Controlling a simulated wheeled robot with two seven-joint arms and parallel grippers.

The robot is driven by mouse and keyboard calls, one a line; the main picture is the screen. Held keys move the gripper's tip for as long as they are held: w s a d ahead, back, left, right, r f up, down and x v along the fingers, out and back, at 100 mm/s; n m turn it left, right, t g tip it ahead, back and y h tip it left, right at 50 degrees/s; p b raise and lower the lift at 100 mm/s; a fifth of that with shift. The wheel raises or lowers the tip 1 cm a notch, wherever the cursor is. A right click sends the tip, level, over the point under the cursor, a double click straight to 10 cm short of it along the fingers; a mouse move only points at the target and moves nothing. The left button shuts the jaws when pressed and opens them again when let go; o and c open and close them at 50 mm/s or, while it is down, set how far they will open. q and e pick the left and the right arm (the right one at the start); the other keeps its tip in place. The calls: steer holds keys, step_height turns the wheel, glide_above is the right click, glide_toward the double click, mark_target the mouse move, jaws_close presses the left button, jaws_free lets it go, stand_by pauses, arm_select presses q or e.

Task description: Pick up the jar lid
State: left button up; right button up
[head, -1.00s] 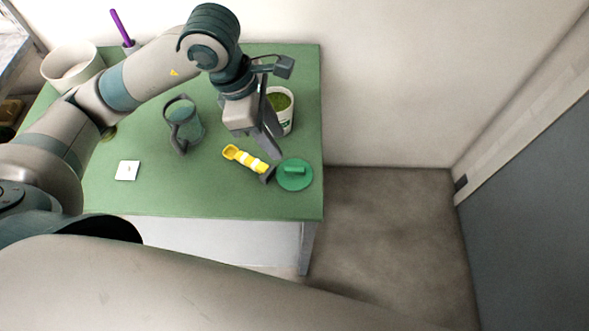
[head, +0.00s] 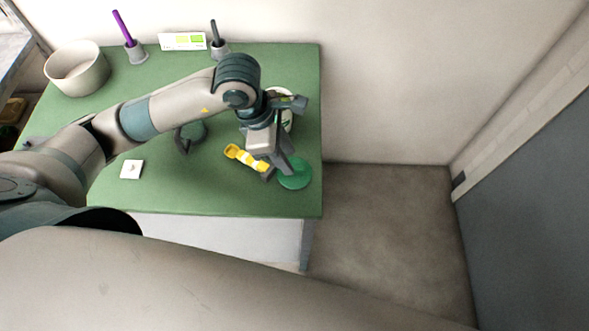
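The jar lid, a round green disc (head: 301,180), lies flat on the green table near its right edge. Its raised bar handle, clear in the earlier frame, is now mostly hidden by my gripper. My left gripper (head: 278,174) points down at the lid's left side, its two dark fingers apart. One finger is over the lid and the other is by its left edge. I cannot tell whether they touch it. The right gripper is out of view.
A yellow-and-white scoop-like item (head: 246,158) lies just left of the gripper. A white jar (head: 288,121) stands behind it, mostly hidden. The table ends right of the lid.

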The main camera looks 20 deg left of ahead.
mark_target(292, 164)
arm_select(q)
steer(key=shift+d+f+p, duration=0.1)
steer(key=shift+f+p, duration=0.2)
steer(key=p+x, duration=0.1)
steer(key=x, duration=0.2)
steer(key=shift+w, duration=0.15)
steer(key=shift+w+d+f+p, duration=0.1)
steer(key=shift+f+p, duration=0.2)
steer(key=shift+f, duration=0.2)
jaws_close()
